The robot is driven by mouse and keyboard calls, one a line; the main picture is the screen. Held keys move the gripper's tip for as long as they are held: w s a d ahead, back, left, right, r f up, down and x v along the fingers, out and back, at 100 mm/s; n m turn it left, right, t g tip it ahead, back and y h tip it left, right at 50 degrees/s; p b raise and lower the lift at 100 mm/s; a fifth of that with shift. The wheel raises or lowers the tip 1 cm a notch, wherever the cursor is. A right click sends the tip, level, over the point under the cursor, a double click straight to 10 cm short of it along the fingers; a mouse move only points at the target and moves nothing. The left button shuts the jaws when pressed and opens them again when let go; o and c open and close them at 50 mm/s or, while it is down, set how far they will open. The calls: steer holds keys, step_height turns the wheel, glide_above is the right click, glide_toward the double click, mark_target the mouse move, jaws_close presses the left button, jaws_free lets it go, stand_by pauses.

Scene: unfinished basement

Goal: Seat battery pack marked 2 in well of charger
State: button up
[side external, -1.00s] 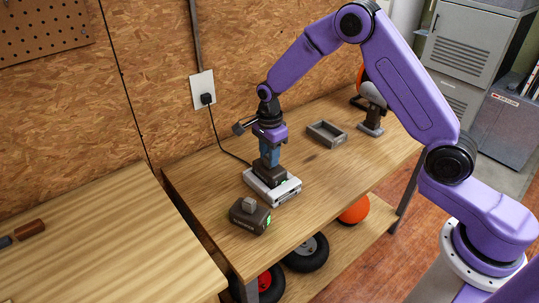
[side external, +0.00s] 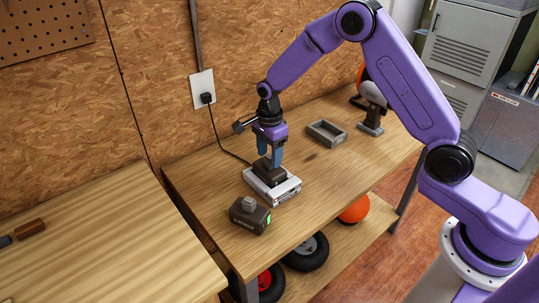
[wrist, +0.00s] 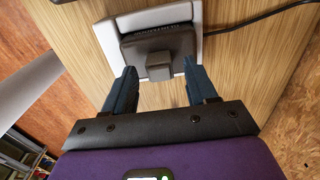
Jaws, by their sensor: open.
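A dark battery pack (side external: 270,174) with a raised block on top sits in the well of the pale grey charger (side external: 287,190) on the bench. It looks level; whether it is fully down I cannot tell. The wrist view shows the pack (wrist: 150,46) between the charger's (wrist: 104,38) side walls. My gripper (side external: 270,158) is open right above it, with blue fingers on either side of the block (wrist: 159,66) and clear of it in the wrist view. A second dark pack (side external: 250,217) with a green patch stands on the bench, nearer the camera. I cannot read a number on either pack.
A cord runs from the charger to the wall outlet (side external: 203,88). An open grey tray (side external: 327,133) and an orange-and-grey tool (side external: 372,105) stand farther right on the bench. Bare bench top (side external: 325,172) lies right of the charger.

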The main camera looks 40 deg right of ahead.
step_height(320, 180, up, 10)
steer(key=s+a+r+n, duration=0.3)
steer(key=s+r+n, duration=0.1)
steer(key=s+n, duration=0.35)
steer(key=s+d+n, duration=0.4)
steer(key=s+n, duration=0.7)
steer(key=s, duration=0.3)
steer(key=s+d+n, duration=0.3)
steer(key=s+n, duration=0.9)
steer(key=s, duration=0.3)
steer(key=shift+d+r, duration=0.3)
steer(key=shift+d, duration=0.05)
